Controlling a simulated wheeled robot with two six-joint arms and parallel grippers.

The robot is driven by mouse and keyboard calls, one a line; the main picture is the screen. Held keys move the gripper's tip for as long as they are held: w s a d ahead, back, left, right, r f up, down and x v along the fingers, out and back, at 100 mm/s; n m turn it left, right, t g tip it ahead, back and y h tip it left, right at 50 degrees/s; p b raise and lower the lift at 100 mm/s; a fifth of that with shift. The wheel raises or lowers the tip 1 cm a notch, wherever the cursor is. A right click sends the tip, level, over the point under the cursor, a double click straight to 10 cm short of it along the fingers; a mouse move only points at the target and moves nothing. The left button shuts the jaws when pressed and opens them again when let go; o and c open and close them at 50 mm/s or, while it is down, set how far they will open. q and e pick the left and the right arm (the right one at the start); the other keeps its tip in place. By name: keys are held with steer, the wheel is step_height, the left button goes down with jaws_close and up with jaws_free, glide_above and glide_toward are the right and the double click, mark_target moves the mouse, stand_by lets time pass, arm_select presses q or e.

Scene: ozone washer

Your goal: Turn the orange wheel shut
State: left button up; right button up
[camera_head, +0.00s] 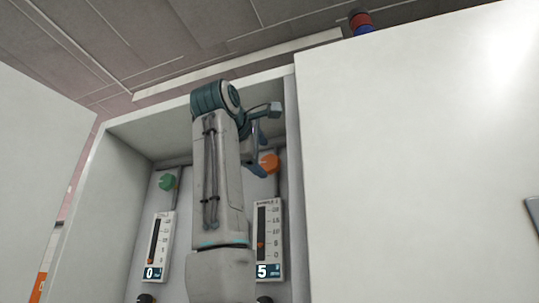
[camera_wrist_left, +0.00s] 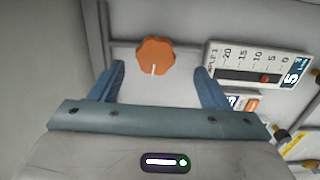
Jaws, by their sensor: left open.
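The orange wheel (camera_head: 269,162) is on the panel inside the white cabinet, above the right gauge (camera_head: 268,240), whose display reads 5. My left gripper (camera_head: 258,150) is open at the wheel, and its wrist and fingers partly cover the wheel's surroundings. In the left wrist view the wheel (camera_wrist_left: 155,55) has a scalloped rim and a white mark pointing down in the picture. It lies between the two blue fingers (camera_wrist_left: 161,72), with a gap on each side. I cannot tell how deep the fingers reach. My right gripper is not in view.
A green wheel (camera_head: 167,182) sits above the left gauge (camera_head: 158,246), which reads 0. Dark knobs (camera_head: 146,299) show below. The cabinet's left wall (camera_head: 128,190) and the large white panel (camera_head: 420,150) at right bound the opening. My left arm blocks the middle.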

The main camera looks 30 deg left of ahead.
mark_target(269, 162)
arm_select(q)
steer(key=w+m+g+p, duration=0.1)
steer(key=m+p, duration=0.3)
steer(key=m, duration=0.1)
steer(key=w+m+g+p, duration=0.2)
steer(key=m+p, duration=0.1)
steer(key=m, duration=0.3)
steer(key=w+a+r+m+g+p, duration=0.1)
steer(key=w+m+p, duration=0.1)
steer(key=m+p, duration=0.2)
steer(key=shift+m+g+h+p, duration=0.3)
steer(key=shift+m+p, duration=0.05)
steer(key=shift+m, duration=0.85)
steer(key=shift+w+a+f+p, duration=0.15)
steer(key=shift+w+f+p, duration=0.2)
steer(key=shift+w, duration=0.15)
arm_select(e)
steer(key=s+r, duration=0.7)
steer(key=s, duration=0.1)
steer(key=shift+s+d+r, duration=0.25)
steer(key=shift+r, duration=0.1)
